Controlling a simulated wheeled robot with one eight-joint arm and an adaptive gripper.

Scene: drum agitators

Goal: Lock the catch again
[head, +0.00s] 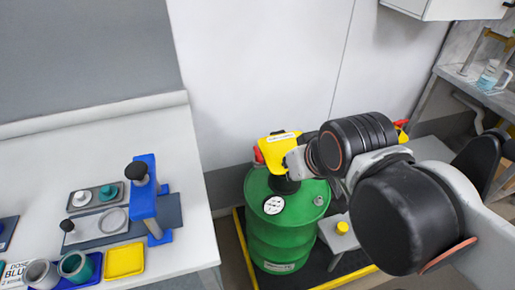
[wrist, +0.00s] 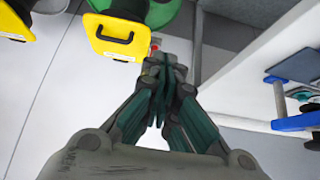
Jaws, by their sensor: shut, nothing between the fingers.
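A green drum (head: 282,232) carries a yellow agitator head (head: 282,149) with a red catch part (head: 258,155) at its left side. In the wrist view the yellow head (wrist: 117,38) with its black handle is at the upper left, with part of the green drum (wrist: 188,20) behind. A small red part (wrist: 155,43) shows just beyond my gripper (wrist: 164,62). My gripper is shut and empty, its fingertips close to that red part; I cannot tell if they touch. The fingertips partly hide the catch, so its position is unclear.
A second yellow head (wrist: 18,18) shows at the upper left of the wrist view. A white bench (head: 185,245) with a blue stand (head: 146,195) and a yellow tray (head: 124,261) is left of the drum. A yellow button box (head: 342,228) stands right of it. A wall is behind.

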